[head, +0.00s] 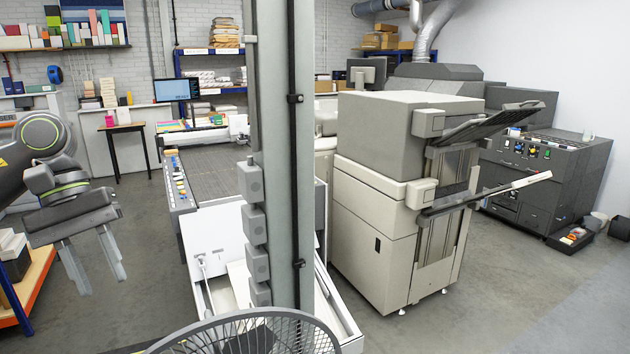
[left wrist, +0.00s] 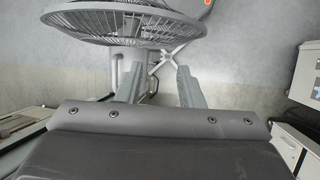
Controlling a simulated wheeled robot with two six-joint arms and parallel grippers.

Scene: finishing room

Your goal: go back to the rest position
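My left gripper (head: 93,262) hangs at the left of the head view, fingers pointing down. Its two fingers stand apart with nothing between them. In the left wrist view the two fingertips (left wrist: 158,80) are also apart and empty. The fan (left wrist: 125,22) with its wire guard shows beyond the fingers there, its lower part partly behind them. My right gripper is in neither view.
A grey post (head: 280,150) stands upright in the middle. The fan (head: 250,335) is at the bottom edge. A beige machine (head: 385,220) stands right of the post. An orange-edged shelf (head: 38,275) is beside my left gripper. Grey floor (head: 135,225) is open behind it.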

